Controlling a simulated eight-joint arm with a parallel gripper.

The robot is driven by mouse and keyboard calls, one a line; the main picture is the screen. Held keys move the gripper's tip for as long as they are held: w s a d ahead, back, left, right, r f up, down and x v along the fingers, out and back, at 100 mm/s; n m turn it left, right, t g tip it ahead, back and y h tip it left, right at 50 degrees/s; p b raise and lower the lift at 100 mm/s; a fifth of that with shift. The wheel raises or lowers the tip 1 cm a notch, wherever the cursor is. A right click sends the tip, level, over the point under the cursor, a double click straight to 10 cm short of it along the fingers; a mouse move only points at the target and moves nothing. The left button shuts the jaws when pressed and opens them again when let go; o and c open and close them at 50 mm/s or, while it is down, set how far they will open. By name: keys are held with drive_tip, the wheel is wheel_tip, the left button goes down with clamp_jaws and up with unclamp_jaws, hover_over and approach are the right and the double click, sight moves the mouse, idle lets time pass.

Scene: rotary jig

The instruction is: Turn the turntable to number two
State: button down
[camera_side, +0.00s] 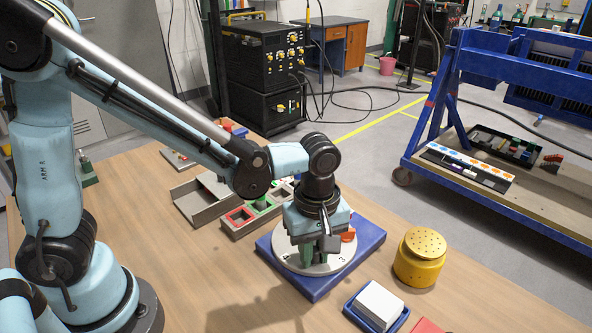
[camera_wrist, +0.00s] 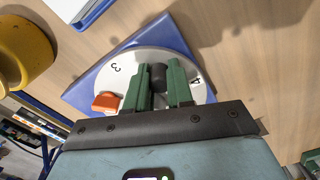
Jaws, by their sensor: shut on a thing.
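The turntable is a pale round disc (camera_side: 290,262) on a blue square base (camera_side: 372,243). In the wrist view the disc (camera_wrist: 128,62) shows the numerals 3 and 4 near its rim; other numerals are hidden or out of view. An orange block (camera_wrist: 106,102) sits at the disc's rim, and it also shows in the side view (camera_side: 348,236). A dark upright peg (camera_wrist: 159,74) stands on the disc. My gripper (camera_wrist: 160,82) has its green fingers shut on this peg, pointing down over the disc in the side view (camera_side: 317,250).
A yellow perforated canister (camera_side: 420,258) stands right of the base. A blue tray with a white block (camera_side: 378,303) lies in front. Red and green bins (camera_side: 240,216) and a grey tray (camera_side: 200,200) are behind to the left. Bare wood is clear at front left.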

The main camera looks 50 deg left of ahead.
drive_tip(key=shift+w, duration=0.1)
idle(0.5)
drive_tip(key=c, duration=1)
unclamp_jaws()
wheel_tip(320, 180, up, 12)
drive_tip(key=shift+a, duration=0.1)
drive_tip(key=s+a+f+m+t, duration=0.1)
drive_tip(key=a+m+t, duration=0.2)
drive_tip(key=a+m, duration=0.3)
drive_tip(key=s+a+f+m+t, duration=0.1)
drive_tip(key=s+a+m+t, duration=0.1)
drive_tip(key=a+m+t, duration=0.2)
drive_tip(key=a+m, duration=0.3)
drive_tip(key=shift+a+f, duration=0.35)
